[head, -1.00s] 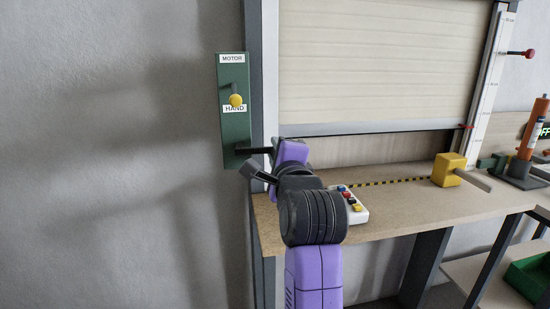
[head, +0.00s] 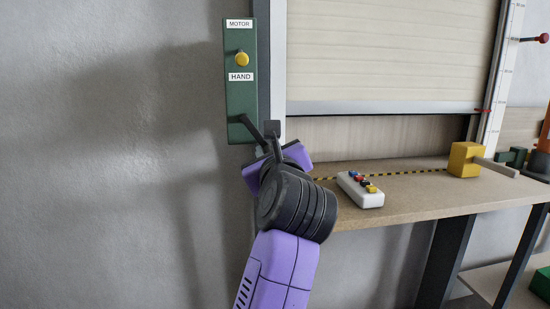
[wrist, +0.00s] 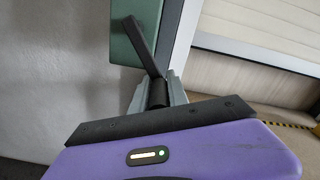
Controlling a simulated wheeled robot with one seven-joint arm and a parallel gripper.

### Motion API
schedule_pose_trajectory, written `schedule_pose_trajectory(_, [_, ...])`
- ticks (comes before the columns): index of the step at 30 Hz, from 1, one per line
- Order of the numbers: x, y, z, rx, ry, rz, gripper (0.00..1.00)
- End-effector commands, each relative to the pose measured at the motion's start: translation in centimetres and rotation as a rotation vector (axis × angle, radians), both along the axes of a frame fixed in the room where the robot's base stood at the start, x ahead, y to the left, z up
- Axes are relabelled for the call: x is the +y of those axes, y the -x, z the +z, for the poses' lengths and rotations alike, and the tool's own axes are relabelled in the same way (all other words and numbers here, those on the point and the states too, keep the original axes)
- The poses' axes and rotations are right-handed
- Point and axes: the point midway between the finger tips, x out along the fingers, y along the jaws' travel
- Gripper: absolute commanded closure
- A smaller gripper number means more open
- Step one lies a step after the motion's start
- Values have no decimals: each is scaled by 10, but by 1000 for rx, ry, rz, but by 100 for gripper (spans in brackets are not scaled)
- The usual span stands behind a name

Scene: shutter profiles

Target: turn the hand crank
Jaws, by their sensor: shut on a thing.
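The hand crank (head: 250,128) is a dark arm at the foot of the green panel (head: 240,100), which carries MOTOR and HAND labels and a yellow knob (head: 242,59). In the head view the crank arm slants down to the right. In the wrist view the crank arm (wrist: 146,48) runs down to a dark grip (wrist: 158,93) between grey fingers. My gripper (wrist: 158,92) is shut on that grip; in the head view my wrist partly hides it. The shutter (head: 390,55) is partly raised, with a gap below its bottom bar.
A bench (head: 420,200) stands under the shutter. On it are a white button box (head: 360,190) and a yellow block (head: 466,160) beside a black-and-yellow strip. A scale post (head: 500,75) with a red pointer stands at the right. Bare wall lies to the left.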

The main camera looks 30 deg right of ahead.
Motion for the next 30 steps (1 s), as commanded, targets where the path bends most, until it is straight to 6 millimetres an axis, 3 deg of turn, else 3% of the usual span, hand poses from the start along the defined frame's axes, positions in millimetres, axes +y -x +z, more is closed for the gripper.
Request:
schedule_pose_trajectory(12, [15, -5, -11, -67, -218, 0, 100])
schedule_pose_trajectory(30, [17, -6, -11, -80, -258, -2, 100])
